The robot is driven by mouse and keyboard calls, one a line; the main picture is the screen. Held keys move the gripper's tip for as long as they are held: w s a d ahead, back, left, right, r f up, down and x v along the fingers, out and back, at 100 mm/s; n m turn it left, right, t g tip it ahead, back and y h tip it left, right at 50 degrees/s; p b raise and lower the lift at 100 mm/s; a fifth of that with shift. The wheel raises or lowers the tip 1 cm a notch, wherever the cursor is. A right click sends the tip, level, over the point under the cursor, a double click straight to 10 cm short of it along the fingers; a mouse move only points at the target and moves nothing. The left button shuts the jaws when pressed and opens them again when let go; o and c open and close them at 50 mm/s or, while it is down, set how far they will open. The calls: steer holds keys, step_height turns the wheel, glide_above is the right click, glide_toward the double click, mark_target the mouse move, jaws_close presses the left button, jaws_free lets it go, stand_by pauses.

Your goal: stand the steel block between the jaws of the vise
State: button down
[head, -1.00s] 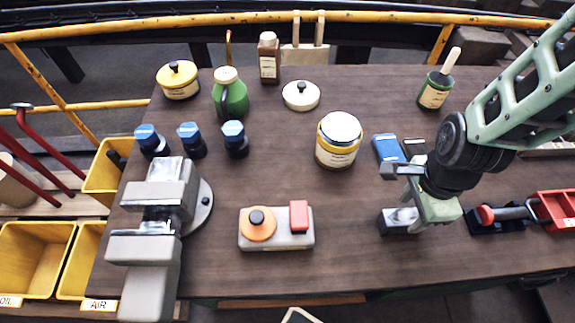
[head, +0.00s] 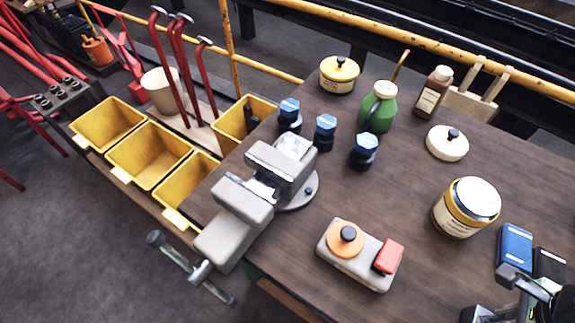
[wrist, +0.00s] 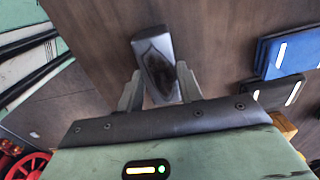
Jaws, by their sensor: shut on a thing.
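The grey vise (head: 231,202) stands at the table's left edge in the head view, its jaws apart with a gap (head: 264,186) between them. The steel block (wrist: 156,66) is between my gripper's fingers (wrist: 159,88) in the wrist view, with its far end sticking out past the fingertips. My gripper is shut on it. In the head view the block (head: 478,314) and my gripper are at the bottom right, largely cut off by the frame edge, well to the right of the vise. Whether the block touches the table is unclear.
A grey tray with an orange disc and a red piece (head: 358,256) lies between block and vise. Blue-capped bottles (head: 325,132) stand behind the vise. A yellow-banded jar (head: 466,208) and a blue box (head: 514,248) are at right. The vise handle (head: 190,270) juts out past the table edge.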

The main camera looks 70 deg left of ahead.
steer(key=shift+r+p, duration=1.9)
steer(key=shift+r, duration=0.05)
